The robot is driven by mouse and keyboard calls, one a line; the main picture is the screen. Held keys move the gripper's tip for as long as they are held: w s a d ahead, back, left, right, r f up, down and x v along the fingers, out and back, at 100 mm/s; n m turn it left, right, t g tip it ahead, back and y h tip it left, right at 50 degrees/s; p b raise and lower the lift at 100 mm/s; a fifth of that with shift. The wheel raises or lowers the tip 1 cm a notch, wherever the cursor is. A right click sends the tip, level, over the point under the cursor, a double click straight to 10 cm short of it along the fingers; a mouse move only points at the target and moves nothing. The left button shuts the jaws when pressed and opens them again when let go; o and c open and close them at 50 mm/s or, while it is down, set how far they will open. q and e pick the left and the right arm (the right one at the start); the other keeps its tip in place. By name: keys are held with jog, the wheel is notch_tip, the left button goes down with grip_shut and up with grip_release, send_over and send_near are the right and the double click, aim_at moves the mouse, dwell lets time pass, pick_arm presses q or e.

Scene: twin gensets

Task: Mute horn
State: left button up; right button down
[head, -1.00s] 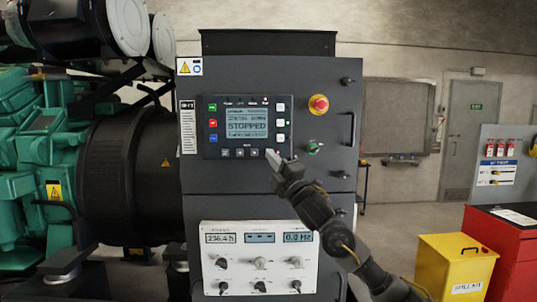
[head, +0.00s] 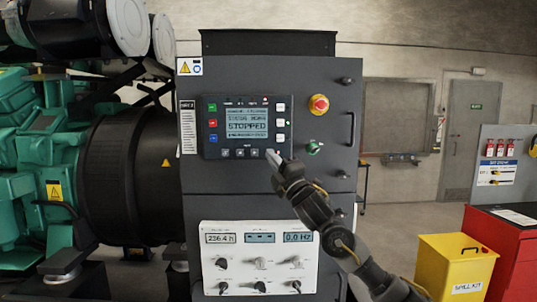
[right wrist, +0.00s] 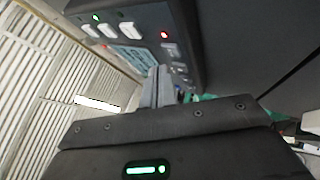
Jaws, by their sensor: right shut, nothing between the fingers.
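The genset control panel (head: 246,97) is a dark module on the grey cabinet, its screen (head: 246,123) reading STOPPED. Small buttons sit down both sides and in a row below the screen; which one is the horn mute is too small to read. My right gripper (head: 270,153) is shut and empty, its tips at the panel's lower right corner, by the bottom row of buttons. In the right wrist view the closed fingers (right wrist: 158,88) point at the panel face (right wrist: 135,40); I cannot tell whether they touch a button. My left gripper is not in view.
A red emergency stop (head: 319,104) and a green-lit switch (head: 313,148) sit right of the panel. A white meter panel (head: 259,270) with several knobs is below. A green engine (head: 30,150) stands left; a yellow bin (head: 455,265) and red cabinet (head: 510,245) stand right.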

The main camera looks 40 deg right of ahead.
jog(key=shift+w+d, duration=0.1)
jog(key=shift+w+d, duration=0.15)
jog(key=shift+w, duration=0.1)
jog(key=shift+w+d, duration=0.3)
jog(key=shift+w, duration=0.05)
dwell(1.0)
jog(key=shift+s+a, duration=0.1)
jog(key=shift+s+a+b, duration=0.3)
jog(key=shift+s+a, duration=0.15)
jog(key=shift+s, duration=0.2)
jog(key=s+a, duration=0.1)
jog(key=s, duration=0.1)
jog(key=s+a+b, duration=0.1)
jog(key=s+a, duration=0.1)
jog(key=shift+s+a, duration=0.3)
jog(key=shift+s, duration=0.1)
